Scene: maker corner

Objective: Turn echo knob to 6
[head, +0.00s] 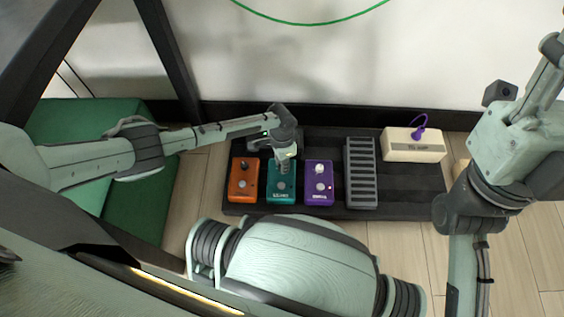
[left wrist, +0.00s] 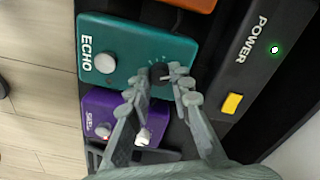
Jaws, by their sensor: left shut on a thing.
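The teal echo pedal (head: 281,188) sits on the black pedal board (head: 350,207), between an orange and a purple pedal. It also shows in the left wrist view (left wrist: 130,48), with the word ECHO and a round silver footswitch (left wrist: 104,63). Its dark knob (left wrist: 158,73) is between the fingertips of my left gripper (left wrist: 160,82), which is shut on it. In the head view my left gripper (head: 284,158) comes down over the far end of the echo pedal and hides the knob. The knob's pointer setting cannot be read. The fingertips of my right gripper are not visible.
The orange pedal (head: 243,180) is left of the echo pedal and the purple pedal (head: 319,182) right of it. A grey ridged pedal (head: 361,172) and a cream box (head: 413,145) with a purple cable stand further right. A power strip (left wrist: 250,60) lies behind the pedals.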

